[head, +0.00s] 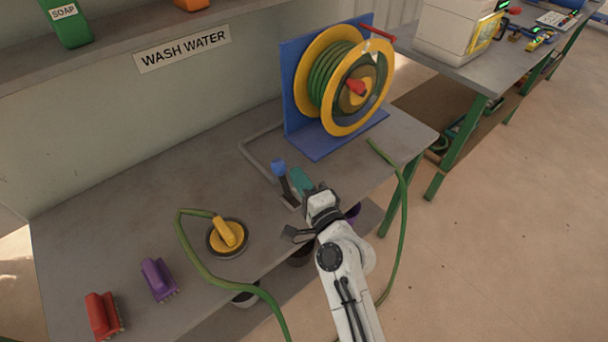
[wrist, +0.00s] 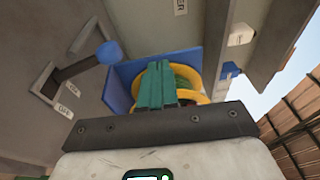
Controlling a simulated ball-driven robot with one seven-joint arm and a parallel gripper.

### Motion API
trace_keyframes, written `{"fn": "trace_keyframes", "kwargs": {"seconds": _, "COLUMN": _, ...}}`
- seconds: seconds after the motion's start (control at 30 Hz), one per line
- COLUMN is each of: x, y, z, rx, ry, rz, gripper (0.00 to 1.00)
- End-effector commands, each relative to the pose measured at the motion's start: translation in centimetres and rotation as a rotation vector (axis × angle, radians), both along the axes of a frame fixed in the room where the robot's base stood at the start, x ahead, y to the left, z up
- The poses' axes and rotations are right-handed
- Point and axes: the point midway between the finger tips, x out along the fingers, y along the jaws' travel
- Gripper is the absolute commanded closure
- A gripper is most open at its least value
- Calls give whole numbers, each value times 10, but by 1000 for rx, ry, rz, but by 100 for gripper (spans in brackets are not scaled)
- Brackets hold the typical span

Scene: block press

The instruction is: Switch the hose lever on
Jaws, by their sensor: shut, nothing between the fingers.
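The hose lever is a dark shaft with a blue knob (head: 279,167), standing on the bench in front of the hose reel. In the wrist view its blue knob (wrist: 108,52) is left of my fingers, and its shaft rises from a slotted plate (wrist: 46,84). Two small labels lie beside the plate; the lower one reads OFF, the other is hard to read. Which setting the lever is in, I cannot tell. My gripper (head: 297,174) has teal fingers, shut and empty, just right of the lever. The fingers (wrist: 157,68) appear apart from the knob in the wrist view.
The yellow hose reel (head: 311,62) on its blue stand (head: 296,100) is behind the lever. A green hose (head: 401,215) hangs over the bench edge at right. A yellow-handled round tool (head: 228,236), purple brush (head: 157,278) and red brush (head: 101,314) lie left. Bare bench lies between.

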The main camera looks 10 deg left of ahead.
Motion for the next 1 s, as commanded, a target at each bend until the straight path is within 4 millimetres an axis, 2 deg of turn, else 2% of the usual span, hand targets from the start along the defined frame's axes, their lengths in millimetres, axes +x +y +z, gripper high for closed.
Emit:
{"fn": "trace_keyframes", "kwargs": {"seconds": 0.2, "x": -13, "y": -11, "z": 11, "rx": 0, "ry": 0, "rz": -1, "gripper": 100}}
{"fn": "trace_keyframes", "kwargs": {"seconds": 0.8, "x": -15, "y": -13, "z": 12, "rx": -1, "ry": -1, "rz": -1, "gripper": 100}}
{"fn": "trace_keyframes", "kwargs": {"seconds": 0.9, "x": -19, "y": -21, "z": 5, "rx": -46, "ry": -3, "rz": 5, "gripper": 100}}
{"fn": "trace_keyframes", "kwargs": {"seconds": 1.0, "x": -32, "y": -45, "z": -14, "rx": -187, "ry": -11, "rz": 27, "gripper": 100}}
